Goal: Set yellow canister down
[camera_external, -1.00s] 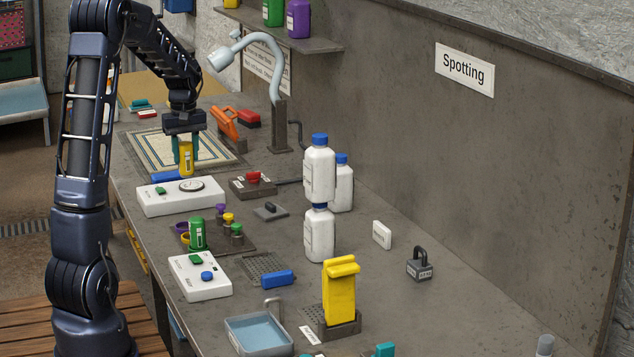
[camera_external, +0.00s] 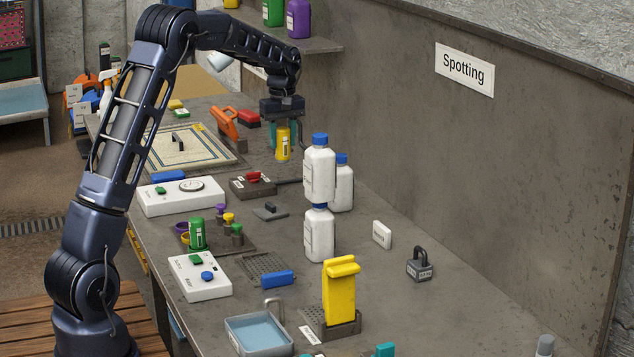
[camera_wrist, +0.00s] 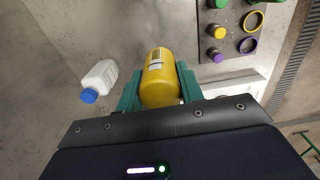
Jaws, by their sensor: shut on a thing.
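The yellow canister (camera_external: 283,143) hangs upright between the teal fingers of my gripper (camera_external: 285,136), which is shut on it. It looks held above the grey bench, in front of the lamp stand and left of the white bottles; its height above the bench is hard to tell. In the wrist view the canister (camera_wrist: 160,78) sits between both fingers of my gripper (camera_wrist: 158,90), with a pale label showing. A dark rack (camera_external: 240,246) with coloured rings, small capped pieces and a green canister (camera_external: 197,233) stands nearer the camera.
A dark box with a red knob (camera_external: 252,186) and a white scale-like box (camera_external: 180,196) are to the left.

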